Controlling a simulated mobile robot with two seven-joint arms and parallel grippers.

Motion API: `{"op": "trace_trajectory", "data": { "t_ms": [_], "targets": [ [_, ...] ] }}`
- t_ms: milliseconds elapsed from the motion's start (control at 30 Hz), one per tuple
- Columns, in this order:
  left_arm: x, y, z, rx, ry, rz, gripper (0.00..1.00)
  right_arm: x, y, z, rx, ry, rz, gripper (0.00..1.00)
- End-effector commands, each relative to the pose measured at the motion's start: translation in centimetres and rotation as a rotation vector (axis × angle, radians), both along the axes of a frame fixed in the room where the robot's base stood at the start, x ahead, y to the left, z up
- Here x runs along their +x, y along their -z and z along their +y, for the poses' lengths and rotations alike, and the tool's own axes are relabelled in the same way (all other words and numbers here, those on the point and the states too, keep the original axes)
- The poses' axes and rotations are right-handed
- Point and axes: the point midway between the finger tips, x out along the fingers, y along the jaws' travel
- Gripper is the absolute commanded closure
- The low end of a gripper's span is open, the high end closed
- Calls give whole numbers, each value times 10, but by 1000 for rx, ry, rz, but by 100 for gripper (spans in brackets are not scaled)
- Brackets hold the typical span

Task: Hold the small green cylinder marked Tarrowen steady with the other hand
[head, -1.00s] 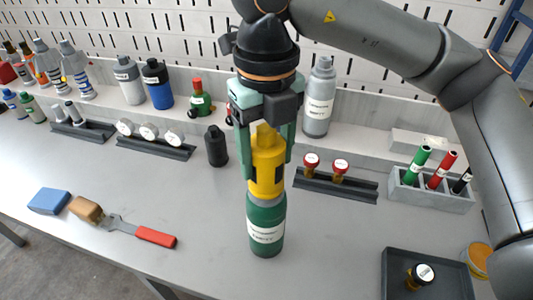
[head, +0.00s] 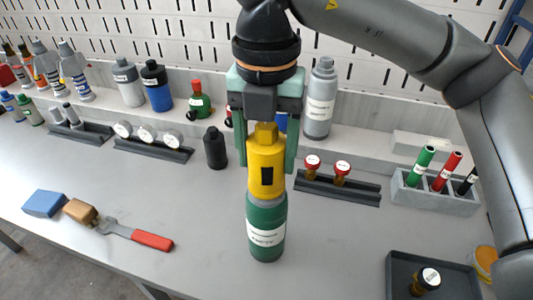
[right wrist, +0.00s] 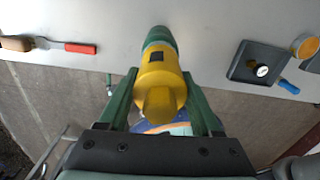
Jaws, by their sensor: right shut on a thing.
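A green cylinder (head: 266,215) with a grey shoulder stands upright on the bench near the middle of the head view. Its white label is too small to read surely. A yellow fitting (head: 266,160) with a dark slot sits on its top. My right gripper (head: 266,168) comes down from above, its green fingers on either side of the yellow fitting and shut on it. The right wrist view shows the yellow fitting (right wrist: 160,80) between the fingers, with the green cylinder (right wrist: 158,36) beyond it. My left gripper is in neither view.
A black bottle (head: 215,148) and a rack with red-topped pieces (head: 337,188) stand behind the cylinder. A red-handled tool (head: 150,240) lies left. A dark tray (head: 455,275) is at the right front. The bench beside the cylinder is clear.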

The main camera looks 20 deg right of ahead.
Motion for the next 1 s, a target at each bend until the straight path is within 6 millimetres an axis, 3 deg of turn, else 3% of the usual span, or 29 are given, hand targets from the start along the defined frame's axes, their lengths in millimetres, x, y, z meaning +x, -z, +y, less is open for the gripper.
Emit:
{"op": "trace_trajectory", "data": {
  "t_ms": [133,367,400,700,1000],
  "targets": [
    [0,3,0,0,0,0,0,0,0,0,0,96,0,100],
    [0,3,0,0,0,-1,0,0,0,0,1,105,1,100],
    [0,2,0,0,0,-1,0,0,0,0,1,104,1,31],
    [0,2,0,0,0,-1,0,0,0,0,1,103,1,0],
    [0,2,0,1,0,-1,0,0,0,0,1,102,1,0]
  ]
}}
